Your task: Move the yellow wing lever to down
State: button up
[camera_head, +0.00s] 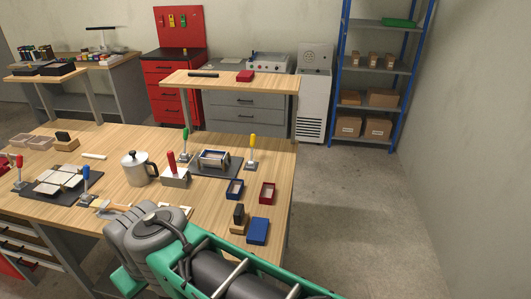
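The yellow wing lever (252,140) stands on the wooden workbench (215,207), at the right end of the box former. Its yellow handle points up on a thin rod above a small base. The box former is a dark plate (232,171) with a metal frame (213,159) on it. A green-handled lever (185,133) stands upright at its back left, and a red-handled lever (171,158) rises from a metal block at its front left. My green and grey arm crosses the bottom of the view, well in front of the yellow lever. My gripper's fingers do not show.
A metal pot (138,168) stands left of the red lever. A blue-handled lever (86,173) stands farther left. Open floor (370,215) lies right of the bench.

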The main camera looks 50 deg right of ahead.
aim_at(253, 136)
jog(key=k, duration=0.1)
jog(key=z, duration=2.75)
jog(key=k, duration=0.8)
jog(key=u, duration=0.95)
jog(key=i, duration=1.2)
